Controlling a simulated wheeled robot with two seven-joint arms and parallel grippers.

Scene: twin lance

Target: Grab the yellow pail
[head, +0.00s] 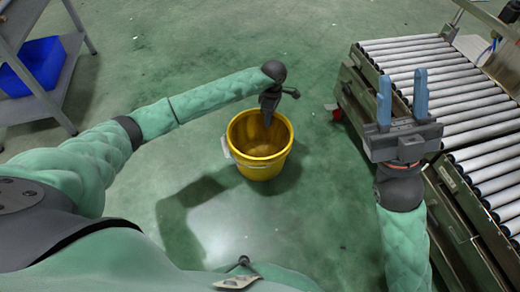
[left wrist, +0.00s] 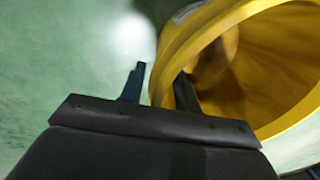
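The yellow pail (head: 262,169) stands upright on the green floor near the middle of the head view, its mouth open upward. A whitish piece (head: 226,147) shows at its left side. In the left wrist view the pail (left wrist: 285,62) fills the upper right. My left gripper (head: 267,117) points down at the pail's far rim. In the left wrist view its fingers (left wrist: 160,80) are apart, one outside the wall and one over the inside, with the rim passing between them. Contact with the wall cannot be told. My right gripper (head: 402,97) is open and empty, its blue fingers pointing up.
A roller conveyor (head: 470,110) with a dark frame stands at the right, close to my right arm. A grey shelf rack (head: 45,100) with a blue bin (head: 38,62) stands at the upper left. The floor around the pail is clear.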

